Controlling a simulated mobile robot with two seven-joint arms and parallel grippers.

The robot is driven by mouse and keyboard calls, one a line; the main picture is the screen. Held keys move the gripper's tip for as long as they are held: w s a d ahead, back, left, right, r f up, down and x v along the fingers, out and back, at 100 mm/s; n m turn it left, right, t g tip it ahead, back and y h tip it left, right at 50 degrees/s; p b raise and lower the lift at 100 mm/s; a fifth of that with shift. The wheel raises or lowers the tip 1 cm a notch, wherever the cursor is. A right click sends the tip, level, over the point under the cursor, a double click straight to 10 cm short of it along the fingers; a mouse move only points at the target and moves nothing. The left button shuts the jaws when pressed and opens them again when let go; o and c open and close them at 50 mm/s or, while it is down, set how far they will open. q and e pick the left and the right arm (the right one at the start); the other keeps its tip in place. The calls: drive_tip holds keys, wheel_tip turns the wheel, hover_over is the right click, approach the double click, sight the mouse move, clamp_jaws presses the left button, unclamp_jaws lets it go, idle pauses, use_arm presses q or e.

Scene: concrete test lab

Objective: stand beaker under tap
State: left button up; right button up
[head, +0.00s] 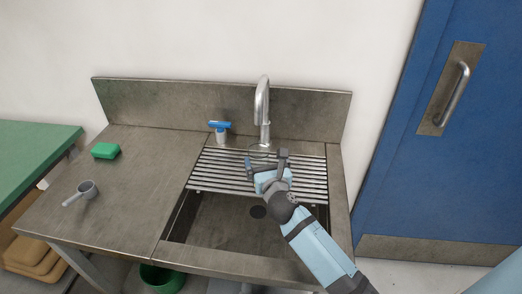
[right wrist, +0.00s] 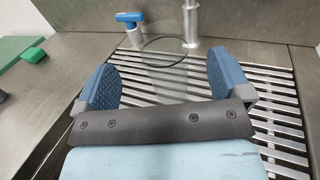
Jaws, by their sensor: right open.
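The clear glass beaker (right wrist: 168,80) stands upright on the slatted rack over the sink. Its rim also shows in the head view (head: 260,148), close under the spout of the steel tap (head: 263,100). My right gripper (head: 266,160) is open at the front of the beaker. In the right wrist view its two blue pads (right wrist: 163,74) are wide apart, one to each side of the beaker, with gaps on both sides. The beaker's lower part is partly hidden by the gripper. My left gripper is not in view.
A blue-topped fitting (head: 220,130) stands left of the tap. The slatted rack (head: 215,172) spans the sink's rear; the sink front (head: 225,222) is open.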

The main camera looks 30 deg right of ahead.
drive_tip(key=v, duration=0.4)
drive_tip(key=shift+s, duration=0.1)
idle(0.4)
